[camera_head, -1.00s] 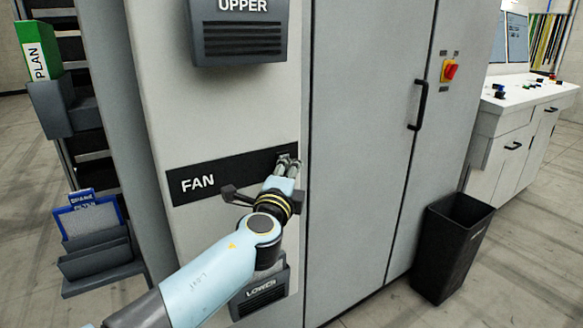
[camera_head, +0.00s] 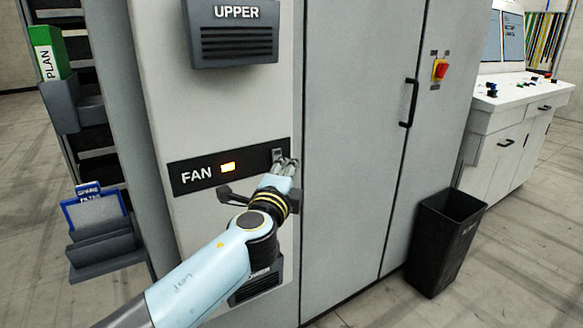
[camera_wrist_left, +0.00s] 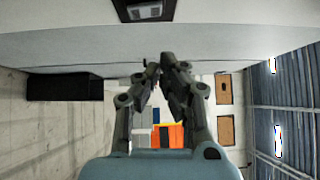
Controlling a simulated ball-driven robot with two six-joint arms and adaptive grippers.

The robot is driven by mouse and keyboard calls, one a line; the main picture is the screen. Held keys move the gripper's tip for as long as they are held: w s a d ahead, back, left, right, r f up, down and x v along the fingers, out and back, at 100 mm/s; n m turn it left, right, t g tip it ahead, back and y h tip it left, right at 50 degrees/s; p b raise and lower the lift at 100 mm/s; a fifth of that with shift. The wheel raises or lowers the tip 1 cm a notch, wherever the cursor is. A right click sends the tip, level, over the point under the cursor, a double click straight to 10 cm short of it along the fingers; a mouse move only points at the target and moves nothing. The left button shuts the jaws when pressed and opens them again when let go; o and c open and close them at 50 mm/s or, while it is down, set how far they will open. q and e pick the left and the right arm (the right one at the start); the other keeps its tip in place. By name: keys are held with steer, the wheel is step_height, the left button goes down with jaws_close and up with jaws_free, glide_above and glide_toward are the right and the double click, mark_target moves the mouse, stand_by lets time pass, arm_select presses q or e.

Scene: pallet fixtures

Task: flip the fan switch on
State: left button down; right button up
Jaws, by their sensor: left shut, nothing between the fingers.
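The fan switch (camera_head: 278,154) is a small grey rocker at the panel's right end. It seems to show at the top of the left wrist view as a pale rocker in a dark plate (camera_wrist_left: 146,12). My left gripper (camera_head: 288,165) is shut and empty, its fingertips just right of and below the switch. In the left wrist view the fingertips (camera_wrist_left: 160,66) appear apart from the switch. My right gripper is not in view.
The UPPER vent box (camera_head: 237,45) juts out above the panel, and the LOWER vent box (camera_head: 262,280) is partly behind my left arm. A tall door handle (camera_head: 409,103) and a red-yellow rotary switch (camera_head: 440,70) are to the right. A black bin (camera_head: 446,240) stands on the floor.

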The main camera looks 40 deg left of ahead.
arm_select(q)
steer(key=v, duration=0.7)
steer(key=shift+r+b, duration=0.45)
steer(key=shift+r, duration=0.05)
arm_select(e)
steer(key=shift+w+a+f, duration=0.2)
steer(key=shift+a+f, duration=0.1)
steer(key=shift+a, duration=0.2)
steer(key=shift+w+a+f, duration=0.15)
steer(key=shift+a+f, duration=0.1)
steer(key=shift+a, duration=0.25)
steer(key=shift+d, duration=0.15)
